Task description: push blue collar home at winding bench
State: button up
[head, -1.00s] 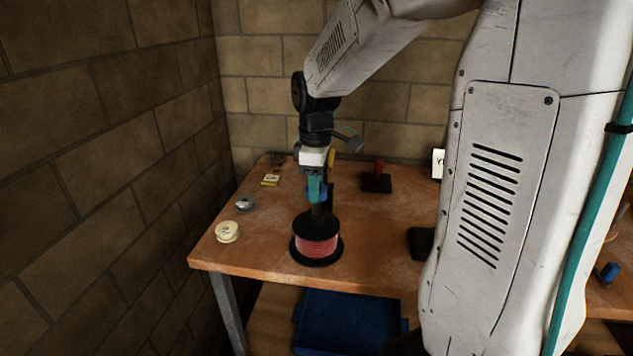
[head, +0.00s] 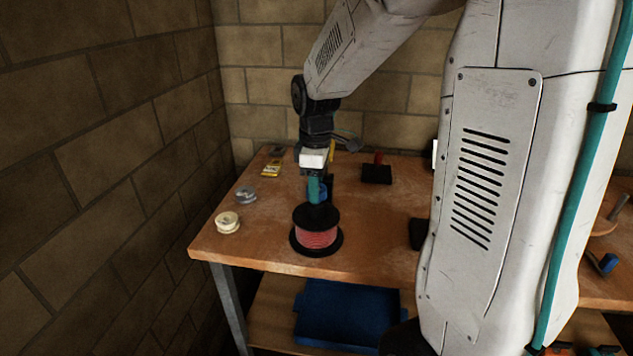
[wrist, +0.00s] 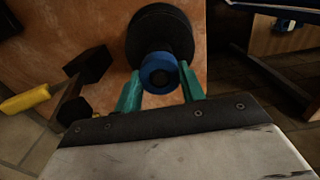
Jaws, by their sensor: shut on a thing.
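A blue collar (wrist: 158,72) sits between the teal fingers of my gripper (wrist: 160,90) in the wrist view, around a dark post. In the head view my gripper (head: 316,190) points down, shut on the blue collar (head: 323,194), just above the black top flange of a spool (head: 318,238) wound with red wire. The spool stands on a round black base on the winding bench (head: 275,258). The black spool top (wrist: 160,30) also shows beyond the collar in the wrist view. I cannot tell whether the collar touches the flange.
A cream spool (head: 227,222) and a grey spool (head: 245,195) lie to the left, with a yellow item (head: 271,170) behind them. A black block with a red knob (head: 376,171) stands at the back. A blue tray (head: 348,316) lies below the bench. Brick walls close the left and back.

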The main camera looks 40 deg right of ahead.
jog(key=shift+f, duration=0.85)
jog(key=o, duration=1.1)
jog(key=shift+c, duration=0.2)
jog(key=shift+r, duration=0.1)
notch_tip(320, 180, up, 8)
jog(key=shift+f, duration=0.2)
jog(key=shift+s+f+m, duration=0.1)
jog(key=shift+s+m, duration=0.05)
jog(key=shift+m, duration=0.55)
jog(key=s+a+r+m, duration=0.1)
jog(key=s+a+m, duration=0.1)
jog(key=s, duration=0.5)
jog(key=s+a+m+t, duration=0.1)
jog(key=s+a+m, duration=0.2)
jog(key=s, duration=0.5)
jog(key=s+a+r+m, duration=0.1)
jog(key=s+a+m, duration=0.1)
jog(key=s+a, duration=0.2)
jog(key=s, duration=0.3)
jog(key=shift+s+a+r+m, duration=0.2)
jog(key=shift+a+r+m, duration=0.1)
jog(key=shift+a+r, duration=0.1)
